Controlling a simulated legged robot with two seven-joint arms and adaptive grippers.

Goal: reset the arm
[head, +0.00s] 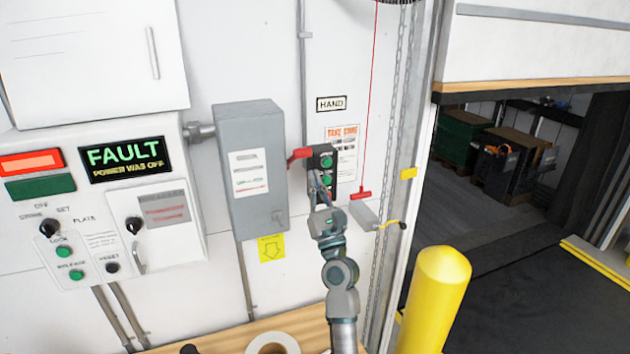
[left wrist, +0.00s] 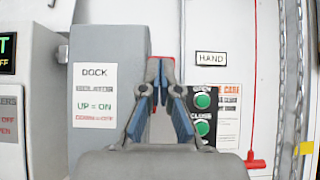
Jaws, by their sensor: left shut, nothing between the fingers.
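My left gripper (head: 318,180) is shut and empty, in front of the green-button station (head: 323,160) on the wall. In the left wrist view its closed fingertips (left wrist: 161,72) overlap the right edge of the grey dock isolator box (head: 248,160). The isolator's red handle (head: 300,154) sticks out at the box's right side, just above the gripper; I cannot tell whether they touch. The control panel's display (head: 125,158) reads "FAULT, POWER WAS OFF". Its black reset knob (head: 112,267) sits at the lower middle of the panel, apart from the gripper. My right gripper is not in view.
A red pull cord handle (head: 360,194) hangs right of the gripper, with a chain (head: 395,150) beyond it. A yellow bollard (head: 436,295) stands at the lower right, before the open dock door. A wooden ledge (head: 225,342) with a tape roll (head: 272,345) runs below.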

